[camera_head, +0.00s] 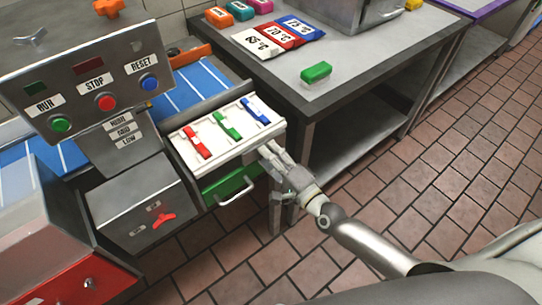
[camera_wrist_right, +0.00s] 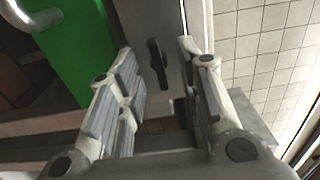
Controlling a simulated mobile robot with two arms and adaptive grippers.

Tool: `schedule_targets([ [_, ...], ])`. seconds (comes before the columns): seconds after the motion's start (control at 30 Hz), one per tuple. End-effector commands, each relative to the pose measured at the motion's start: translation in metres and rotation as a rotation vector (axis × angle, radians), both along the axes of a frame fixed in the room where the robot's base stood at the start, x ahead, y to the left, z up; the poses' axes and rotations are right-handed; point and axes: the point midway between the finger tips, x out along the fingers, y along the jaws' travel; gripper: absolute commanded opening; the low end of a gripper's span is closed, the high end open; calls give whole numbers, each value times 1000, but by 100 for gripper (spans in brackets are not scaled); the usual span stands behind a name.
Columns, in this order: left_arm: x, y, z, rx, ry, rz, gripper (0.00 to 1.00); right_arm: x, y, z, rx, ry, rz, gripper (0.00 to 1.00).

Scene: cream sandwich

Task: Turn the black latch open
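The black latch (camera_wrist_right: 157,62) is a small dark lever on a grey metal face beside a green panel in the right wrist view. It stands roughly upright, slightly tilted, between my right gripper's fingers. In the head view it is hidden. My right gripper (camera_wrist_right: 156,78) is open, with a finger on either side of the latch and gaps showing. In the head view my right gripper (camera_head: 268,158) is at the right side of the white panel unit. My left gripper is not in view.
The green drawer (camera_head: 228,184) with its metal handle (camera_head: 238,192) is just left of my right gripper. A steel table (camera_head: 345,75) stands behind it. A control box (camera_head: 85,85) and a red knob (camera_head: 163,218) are at left. Tiled floor (camera_head: 440,130) at right is clear.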

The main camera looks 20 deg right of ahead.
Motion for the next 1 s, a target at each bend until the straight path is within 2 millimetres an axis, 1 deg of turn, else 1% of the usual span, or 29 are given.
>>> schedule_targets([
  [0.2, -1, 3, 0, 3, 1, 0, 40, -1, 0, 0, 0, 0, 1, 34],
  [0.27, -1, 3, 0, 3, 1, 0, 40, -4, -1, 0, 0, 1, 1, 34],
  [0.33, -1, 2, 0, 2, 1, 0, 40, -11, -3, -1, -2, 2, 1, 34],
  [0.47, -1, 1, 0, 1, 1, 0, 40, -33, -11, -2, -5, 4, 3, 34],
  [0.7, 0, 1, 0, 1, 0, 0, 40, -80, -29, -2, -4, 5, 3, 34],
  [0.83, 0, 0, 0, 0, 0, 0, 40, -99, -36, -1, -3, 3, 1, 34],
  [1.0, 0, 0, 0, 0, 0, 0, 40, -111, -40, 0, -1, 0, 1, 34],
])
